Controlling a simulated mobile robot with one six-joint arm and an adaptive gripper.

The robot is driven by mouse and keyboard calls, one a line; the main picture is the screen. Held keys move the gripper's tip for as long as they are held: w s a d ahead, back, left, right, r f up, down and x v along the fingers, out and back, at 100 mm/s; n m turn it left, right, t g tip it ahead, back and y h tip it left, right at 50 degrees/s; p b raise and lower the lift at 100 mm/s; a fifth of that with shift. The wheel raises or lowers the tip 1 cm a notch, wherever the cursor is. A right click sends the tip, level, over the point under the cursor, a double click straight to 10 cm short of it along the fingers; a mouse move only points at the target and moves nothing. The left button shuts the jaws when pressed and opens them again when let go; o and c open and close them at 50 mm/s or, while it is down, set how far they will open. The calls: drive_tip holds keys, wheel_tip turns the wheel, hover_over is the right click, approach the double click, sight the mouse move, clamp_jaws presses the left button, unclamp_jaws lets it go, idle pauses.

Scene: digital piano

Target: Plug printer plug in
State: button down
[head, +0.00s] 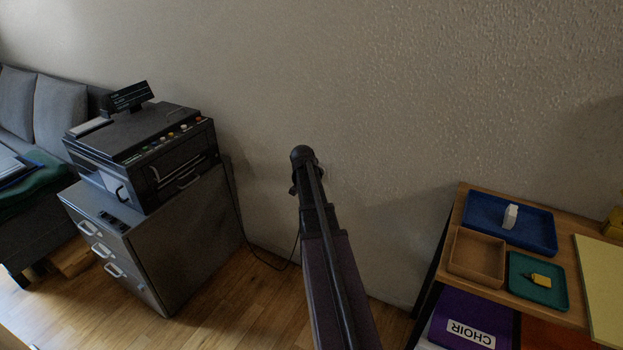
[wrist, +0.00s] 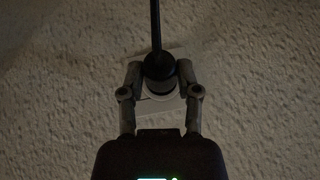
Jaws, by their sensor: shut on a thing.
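The printer plug (wrist: 158,68) is a dark round plug with a black cable running up from it in the wrist view. My gripper (wrist: 159,82) is shut on it, one finger on each side. Behind the plug is a pale wall plate (wrist: 174,106), mostly covered by the plug and fingers. I cannot tell how deep the plug sits in it. In the head view my arm hides the plug and most of the plate. The black cable (head: 233,195) hangs from the printer (head: 145,150) to the floor and rises behind my arm.
The printer stands on a grey drawer cabinet (head: 190,240) at the left. At the right a wooden table (head: 465,205) holds a blue tray (head: 535,238), a brown box (head: 478,255) and a green tray (head: 520,290). Wooden floor (head: 240,300) lies free between them.

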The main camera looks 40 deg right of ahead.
drive_tip(key=shift+w+d, duration=0.35)
drive_tip(key=shift+d, duration=0.4)
idle(0.4)
drive_tip(key=shift+c, duration=1.2)
unclamp_jaws()
drive_tip(key=shift+s+r, duration=0.1)
drive_tip(key=shift+p+v, duration=2.05)
drive_tip(key=shift+v, duration=0.35)
